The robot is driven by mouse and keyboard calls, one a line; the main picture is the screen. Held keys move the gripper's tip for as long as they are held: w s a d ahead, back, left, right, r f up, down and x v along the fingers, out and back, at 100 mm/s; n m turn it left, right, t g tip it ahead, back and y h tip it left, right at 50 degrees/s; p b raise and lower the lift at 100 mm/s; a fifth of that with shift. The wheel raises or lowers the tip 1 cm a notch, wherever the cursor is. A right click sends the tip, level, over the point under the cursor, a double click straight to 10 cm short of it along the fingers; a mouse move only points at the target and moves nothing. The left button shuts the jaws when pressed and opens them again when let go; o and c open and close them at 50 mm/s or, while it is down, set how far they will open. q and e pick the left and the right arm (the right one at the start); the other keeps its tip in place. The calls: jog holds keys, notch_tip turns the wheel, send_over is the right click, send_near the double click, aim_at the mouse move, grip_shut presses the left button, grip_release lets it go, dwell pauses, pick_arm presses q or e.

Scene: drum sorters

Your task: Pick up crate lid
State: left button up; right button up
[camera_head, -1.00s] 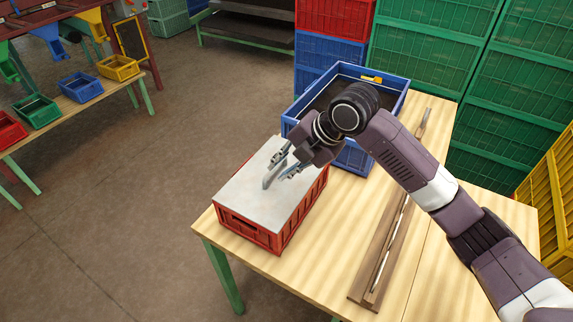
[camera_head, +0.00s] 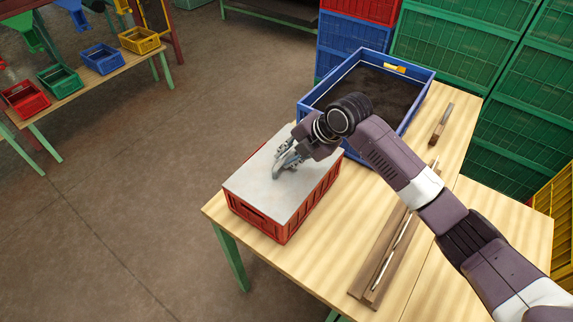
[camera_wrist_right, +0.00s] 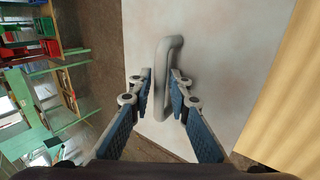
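The crate lid (camera_head: 262,193) is a flat pale grey panel lying on top of a red crate (camera_head: 268,226) near the left end of the wooden table. A grey bar handle stands up from the lid; it shows in the wrist view (camera_wrist_right: 160,82). My right gripper (camera_head: 284,167) is at the handle, over the lid. In the wrist view my right gripper (camera_wrist_right: 163,80) is open, with its two blue-padded fingers on either side of the handle bar and a gap visible. My left gripper is not in view.
A blue crate (camera_head: 415,100) with dark contents stands behind the red crate. A long wooden piece with a metal strip (camera_head: 388,262) and a small tool (camera_head: 441,124) lie on the table (camera_head: 320,262). Stacked green crates (camera_head: 455,50) stand behind.

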grip_shut()
jog(key=shift+r, duration=0.15)
